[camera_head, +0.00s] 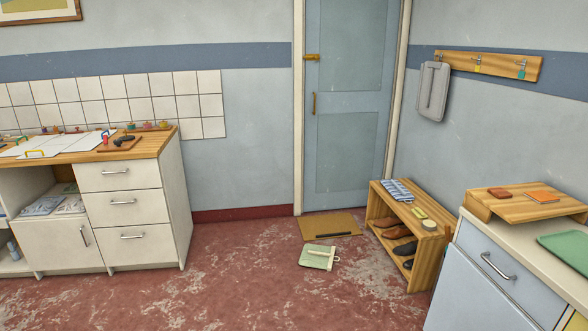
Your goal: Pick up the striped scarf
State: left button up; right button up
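A small folded cloth with blue and white stripes (397,190), which looks like the striped scarf, lies flat on top of the wooden shoe rack (428,257) to the right of the door. Nothing covers it, but it is small in the view and its folds are hard to make out. Neither of my grippers shows in the head view.
A mat (310,222) with a dark bar lies before the closed door (348,100). A pale green flat object (319,257) is on the floor. Shoes (398,232) fill the rack. A drawer counter (122,203) stands left, another counter (505,270) right. Floor between is mostly free.

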aim_at(396, 189)
jog(key=i+z, duration=0.1)
jog(key=i, duration=0.45)
jog(key=i+j+z, duration=0.1)
jog(key=i, duration=0.4)
jog(key=i+j, duration=0.2)
jog(key=i, duration=0.35)
jog(key=i+l+z, duration=0.25)
jog(key=i+z, duration=0.15)
jog(key=i, duration=0.35)
jog(key=i+z, duration=0.4)
jog(key=i, duration=0.3)
jog(key=i+j+z, duration=0.15)
jog(key=i+z, duration=0.25)
jog(key=i, duration=0.35)
